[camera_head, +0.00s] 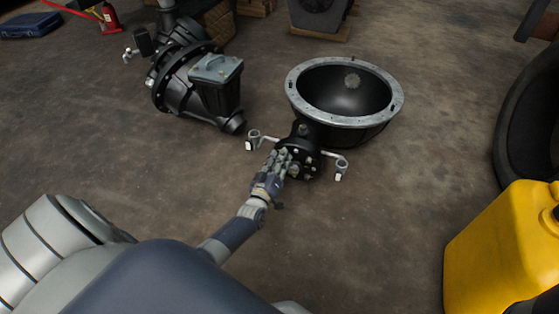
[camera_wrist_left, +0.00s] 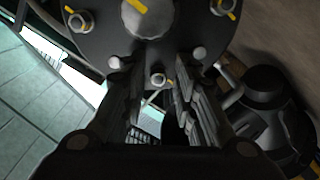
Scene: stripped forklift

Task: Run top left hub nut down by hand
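The round black hub face (camera_head: 309,170) is on the near side of the black casting with the wide bowl. My left gripper (camera_head: 283,157) reaches it from the near left and covers part of it. In the left wrist view the hub face (camera_wrist_left: 185,40) fills the top. It carries a large grey centre piece (camera_wrist_left: 147,18) and hex nuts with yellow marks, at upper left (camera_wrist_left: 80,20) and upper right (camera_wrist_left: 222,8). Another nut (camera_wrist_left: 158,80) shows at the lower edge, in the gap between my open, ridged fingers (camera_wrist_left: 155,75). I cannot tell whether they touch it. My right gripper is out of view.
The bowl's grey rim (camera_head: 292,82) rises behind the hub. Bracket-like arms (camera_head: 254,140) (camera_head: 341,168) stick out on both sides of it. A black gearbox (camera_head: 200,85) lies behind left. A yellow canister (camera_head: 500,250) and a tyre (camera_head: 530,120) stand right. Floor between is clear.

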